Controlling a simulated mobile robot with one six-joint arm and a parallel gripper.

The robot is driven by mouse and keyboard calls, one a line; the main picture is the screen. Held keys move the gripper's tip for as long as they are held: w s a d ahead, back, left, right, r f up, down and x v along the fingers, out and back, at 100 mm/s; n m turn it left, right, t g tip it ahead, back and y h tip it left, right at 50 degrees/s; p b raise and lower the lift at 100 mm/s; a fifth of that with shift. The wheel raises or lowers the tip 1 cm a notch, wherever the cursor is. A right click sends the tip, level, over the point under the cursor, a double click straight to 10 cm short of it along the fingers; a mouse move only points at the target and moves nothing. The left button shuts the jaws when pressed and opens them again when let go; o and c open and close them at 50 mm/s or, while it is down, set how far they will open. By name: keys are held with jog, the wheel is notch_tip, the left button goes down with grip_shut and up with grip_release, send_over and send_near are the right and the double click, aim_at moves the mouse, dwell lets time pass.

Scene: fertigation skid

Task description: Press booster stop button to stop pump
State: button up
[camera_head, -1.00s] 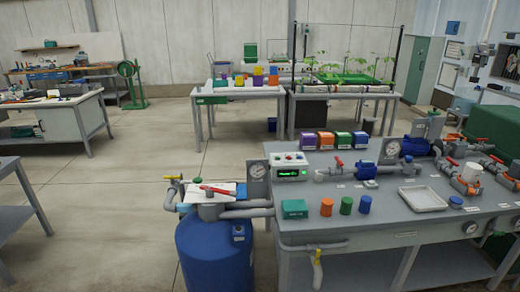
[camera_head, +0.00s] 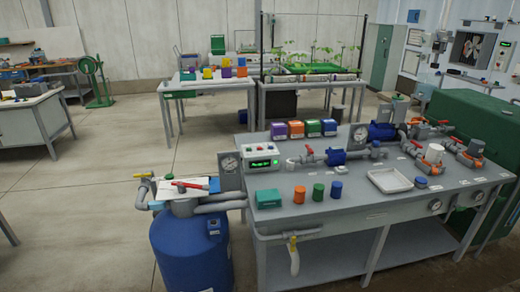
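A small light-grey control box (camera_head: 262,158) with a lit green display stands at the left part of the grey skid bench (camera_head: 350,203). Small buttons, at least one red and one green, show on its sloped top. Their labels are too small to read, so I cannot tell which is the booster stop button. A blue motor or pump body (camera_head: 381,132) sits among the pipes at the back of the bench. A smaller blue unit (camera_head: 336,157) is right of the box. My gripper is not in view.
A blue tank (camera_head: 190,250) with pipes and a red-handled valve stands left of the bench. Orange, green and blue caps and a white tray (camera_head: 390,181) lie on the bench.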

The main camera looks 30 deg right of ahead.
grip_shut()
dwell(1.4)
